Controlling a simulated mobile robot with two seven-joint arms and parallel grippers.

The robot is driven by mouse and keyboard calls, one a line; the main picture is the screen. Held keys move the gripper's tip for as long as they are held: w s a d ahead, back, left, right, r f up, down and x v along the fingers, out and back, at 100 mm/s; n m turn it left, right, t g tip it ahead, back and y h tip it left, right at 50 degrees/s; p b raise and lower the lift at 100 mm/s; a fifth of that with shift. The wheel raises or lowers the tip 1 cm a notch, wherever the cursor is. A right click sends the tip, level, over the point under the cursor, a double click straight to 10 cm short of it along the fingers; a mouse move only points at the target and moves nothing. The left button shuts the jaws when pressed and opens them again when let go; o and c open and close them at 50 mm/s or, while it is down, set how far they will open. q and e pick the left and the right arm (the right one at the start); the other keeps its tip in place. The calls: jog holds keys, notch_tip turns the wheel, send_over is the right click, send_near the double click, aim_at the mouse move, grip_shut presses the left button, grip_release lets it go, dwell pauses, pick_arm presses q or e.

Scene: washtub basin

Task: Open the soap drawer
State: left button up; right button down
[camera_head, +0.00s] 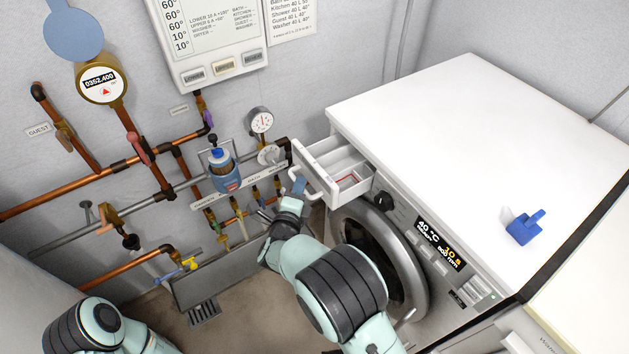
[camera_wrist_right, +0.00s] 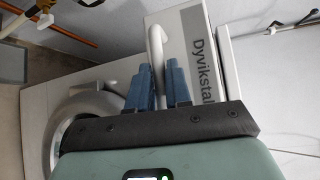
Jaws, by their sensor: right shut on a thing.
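The white soap drawer (camera_head: 325,153) sticks out from the upper left of the washing machine's front, and its inner compartments show from above. In the right wrist view the drawer front (camera_wrist_right: 183,28) carries the lettering "Dyvikstal". My right gripper (camera_head: 298,186) is at the drawer's handle. In the right wrist view the blue fingers of my right gripper (camera_wrist_right: 158,88) stand on both sides of the pale curved handle (camera_wrist_right: 154,40), shut on it. Part of my left arm shows at the bottom left of the head view; its gripper is out of the picture.
The washing machine (camera_head: 450,110) has a round door (camera_head: 385,265) below the drawer and a dark knob (camera_head: 384,201) beside it. A blue cup (camera_head: 525,228) stands on its top. Copper pipes, valves and a blue-capped bottle (camera_head: 222,170) line the wall to the left.

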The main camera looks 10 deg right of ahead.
pick_arm(q)
jog(key=shift+w+f, duration=0.15)
jog(key=shift+w, duration=0.05)
pick_arm(e)
jog(key=shift+s+a, duration=0.35)
jog(key=shift+a, duration=0.55)
jog(key=shift+s+a, duration=0.3)
jog(key=shift+a, duration=0.6)
jog(key=c, duration=1.1)
grip_release()
pick_arm(q)
jog(key=shift+s+d+r+g+p, duration=0.15)
jog(key=shift+s+d+r+p, duration=0.2)
jog(key=shift+s, duration=0.2)
jog(key=shift+s+d+r+g+p, duration=0.15)
jog(key=shift+s+r+p, duration=0.1)
jog(key=shift+s+r, duration=0.25)
pick_arm(e)
jog(key=v, duration=1.3)
jog(key=shift+s+a, duration=0.15)
jog(key=shift+s, duration=0.05)
